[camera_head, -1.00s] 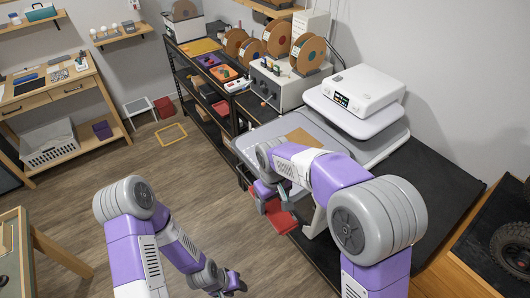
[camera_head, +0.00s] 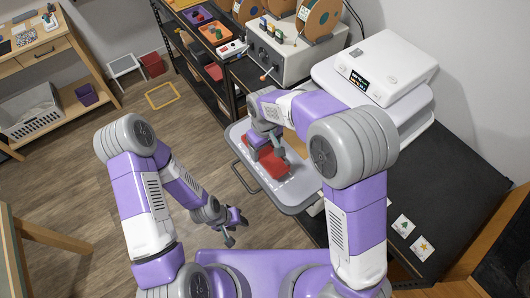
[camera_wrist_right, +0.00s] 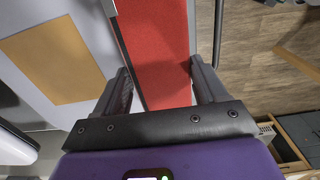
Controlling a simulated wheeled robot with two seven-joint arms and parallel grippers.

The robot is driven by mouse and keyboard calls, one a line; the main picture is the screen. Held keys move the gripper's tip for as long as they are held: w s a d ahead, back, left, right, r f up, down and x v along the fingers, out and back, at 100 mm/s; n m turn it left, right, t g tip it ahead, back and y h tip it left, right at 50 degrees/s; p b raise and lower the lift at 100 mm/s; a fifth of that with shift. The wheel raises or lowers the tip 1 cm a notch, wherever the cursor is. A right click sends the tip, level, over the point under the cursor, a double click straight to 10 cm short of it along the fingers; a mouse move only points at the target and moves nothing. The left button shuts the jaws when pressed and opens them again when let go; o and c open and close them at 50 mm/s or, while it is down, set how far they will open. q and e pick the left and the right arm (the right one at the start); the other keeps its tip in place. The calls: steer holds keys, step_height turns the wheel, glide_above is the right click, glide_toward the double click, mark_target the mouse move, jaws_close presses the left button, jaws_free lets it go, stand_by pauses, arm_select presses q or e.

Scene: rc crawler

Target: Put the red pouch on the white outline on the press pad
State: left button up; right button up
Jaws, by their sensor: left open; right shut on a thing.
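The red pouch (camera_head: 262,172) is in my right gripper (camera_head: 272,154), over the front part of the grey press pad (camera_head: 298,200). In the right wrist view the pouch (camera_wrist_right: 155,50) lies between the two fingers of the right gripper (camera_wrist_right: 160,85). I cannot tell whether the pouch touches the pad. Faint white marks of the outline show on the pad beside the pouch; the rest is hidden by the pouch and gripper. A tan patch (camera_wrist_right: 57,62) lies on the pad beside the pouch. My left gripper (camera_head: 232,230) is open and empty, low over the floor.
The white press head (camera_head: 375,68) with its display stands behind the pad. A grey control box (camera_head: 283,55) and spools stand to its left. The black bench top (camera_head: 440,190) at right is mostly clear, with two small cards (camera_head: 403,225).

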mark_target(265, 155)
steer(key=shift+w+f, duration=0.15)
steer(key=shift+f, duration=1.05)
steer(key=shift+w+f, duration=0.1)
steer(key=shift+f, duration=1.1)
steer(key=shift+f, duration=0.15)
steer(key=o, duration=1)
steer(key=shift+o, duration=0.2)
step_height(265, 155, up, 12)
steer(key=shift+r, duration=0.2)
